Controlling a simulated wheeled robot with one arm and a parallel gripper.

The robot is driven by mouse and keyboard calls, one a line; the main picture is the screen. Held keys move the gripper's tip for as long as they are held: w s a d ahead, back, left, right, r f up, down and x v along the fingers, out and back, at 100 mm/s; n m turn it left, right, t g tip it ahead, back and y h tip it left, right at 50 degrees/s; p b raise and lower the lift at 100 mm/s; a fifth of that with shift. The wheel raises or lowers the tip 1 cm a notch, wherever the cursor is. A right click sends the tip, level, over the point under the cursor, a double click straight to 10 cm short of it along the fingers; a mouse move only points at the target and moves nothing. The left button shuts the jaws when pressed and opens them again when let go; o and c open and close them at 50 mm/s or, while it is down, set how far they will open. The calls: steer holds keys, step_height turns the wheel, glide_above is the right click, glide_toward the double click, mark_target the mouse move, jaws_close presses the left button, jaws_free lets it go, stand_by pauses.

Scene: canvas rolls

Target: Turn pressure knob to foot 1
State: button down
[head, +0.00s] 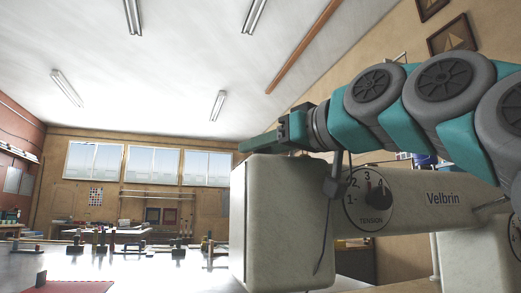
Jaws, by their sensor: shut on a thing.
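A cream sewing machine (279,225) marked "Velbrin" fills the right of the head view. Its front carries a round dial (367,205) labelled TENSION, with several numbers and a dark pointer knob (378,194). My gripper (258,143) reaches in from the right, with its teal fingers lying level along the top of the machine's head, at the left end. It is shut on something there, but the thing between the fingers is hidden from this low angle. I see no pressure knob or its scale, so its setting cannot be told. My gripper is apart from the tension dial.
A dark lever with a thin rod (323,235) hangs on the machine's front, left of the dial. A pale table (150,270) extends left, with a red mat (72,287) at the front and several small items at the back. The air left of the machine is clear.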

mark_target(297, 156)
steer(key=c, duration=0.5)
jaws_free()
steer(key=shift+v, duration=3.95)
steer(key=shift+a, duration=0.1)
